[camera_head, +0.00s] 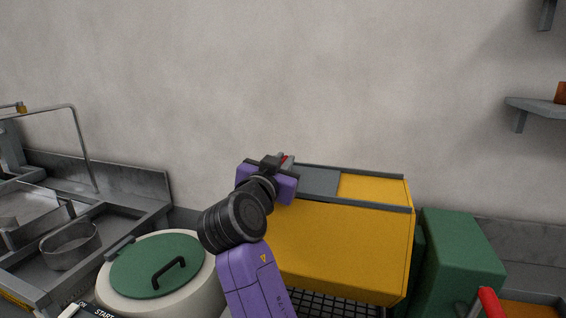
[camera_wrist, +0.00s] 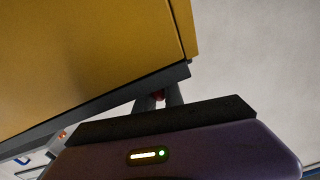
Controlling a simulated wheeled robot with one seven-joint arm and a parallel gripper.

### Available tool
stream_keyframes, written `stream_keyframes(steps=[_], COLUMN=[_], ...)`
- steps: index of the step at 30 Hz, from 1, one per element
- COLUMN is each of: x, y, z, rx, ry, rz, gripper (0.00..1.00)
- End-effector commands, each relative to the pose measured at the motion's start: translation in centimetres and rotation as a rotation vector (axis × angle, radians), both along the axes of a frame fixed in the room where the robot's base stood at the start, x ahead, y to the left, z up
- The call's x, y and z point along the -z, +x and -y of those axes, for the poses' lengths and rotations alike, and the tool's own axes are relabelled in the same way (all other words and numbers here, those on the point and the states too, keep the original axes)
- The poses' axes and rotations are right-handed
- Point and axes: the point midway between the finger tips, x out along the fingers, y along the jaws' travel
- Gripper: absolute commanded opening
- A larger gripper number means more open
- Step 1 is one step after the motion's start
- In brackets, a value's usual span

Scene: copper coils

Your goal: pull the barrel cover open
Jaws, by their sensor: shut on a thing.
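A yellow box-shaped machine (camera_head: 340,245) stands in the middle, with dark rails along its top. A grey sliding cover (camera_head: 320,181) lies between the rails on the left part of the top. The yellow surface to its right shows bare. My gripper (camera_head: 282,163) is at the left end of the machine's top, shut on a small red handle. In the wrist view the two fingers close around this red handle (camera_wrist: 157,95), just beside the dark edge of the yellow body (camera_wrist: 90,60). The fingers hide most of the handle.
A white round tub with a green lid (camera_head: 150,262) and black handle stands at the left front. A steel sink (camera_head: 75,235) is further left. A green box (camera_head: 460,255) stands right of the machine. The wall behind is bare, with shelves at right.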

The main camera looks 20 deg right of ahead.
Motion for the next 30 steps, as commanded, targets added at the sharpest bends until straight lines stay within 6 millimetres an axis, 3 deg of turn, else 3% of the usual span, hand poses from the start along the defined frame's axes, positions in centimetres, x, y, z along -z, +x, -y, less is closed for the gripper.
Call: stream_keyframes(steps=[21,26,30], x=[0.0,0.1,0.1], y=[-0.2,-1.7,-4.0], z=[0.2,2.5,5.6], rx=[0.000,0.004,0.006], ry=[0.002,0.003,0.004], rz=[0.001,0.002,0.004], gripper=[0.00,0.00,0.00])
